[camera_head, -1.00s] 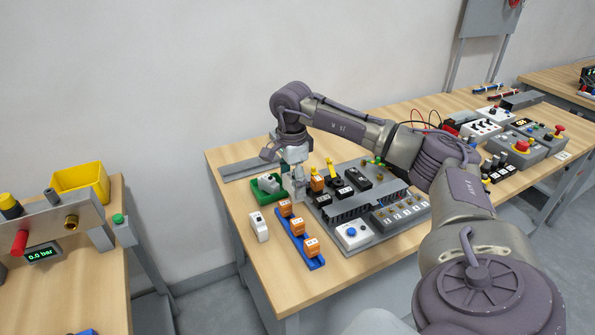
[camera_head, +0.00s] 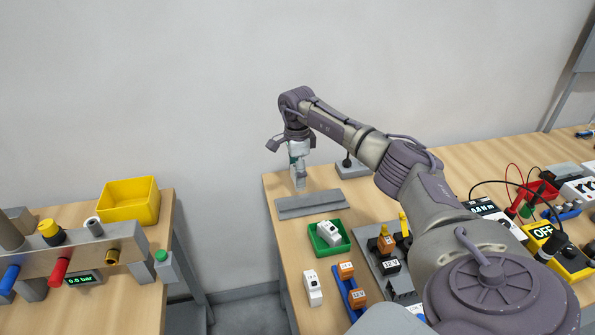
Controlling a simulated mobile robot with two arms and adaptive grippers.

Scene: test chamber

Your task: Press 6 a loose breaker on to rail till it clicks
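My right gripper (camera_head: 299,186) points down at the far left part of the bench, just behind or over a flat grey rail strip (camera_head: 312,204). Its fingers look close together, but they are too small to show whether they hold anything. A white breaker (camera_head: 329,232) lies in a small green tray (camera_head: 344,246) in front of the strip. Another white breaker (camera_head: 313,288) with a label stands on the wood near the bench's left edge. My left gripper is not in view.
Orange blocks (camera_head: 346,269) sit on a blue strip beside the loose breaker. A dark component panel (camera_head: 368,246) is to the right, partly hidden by my arm. A grey stand (camera_head: 350,168) is behind the strip. A separate left bench holds a yellow bin (camera_head: 130,202).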

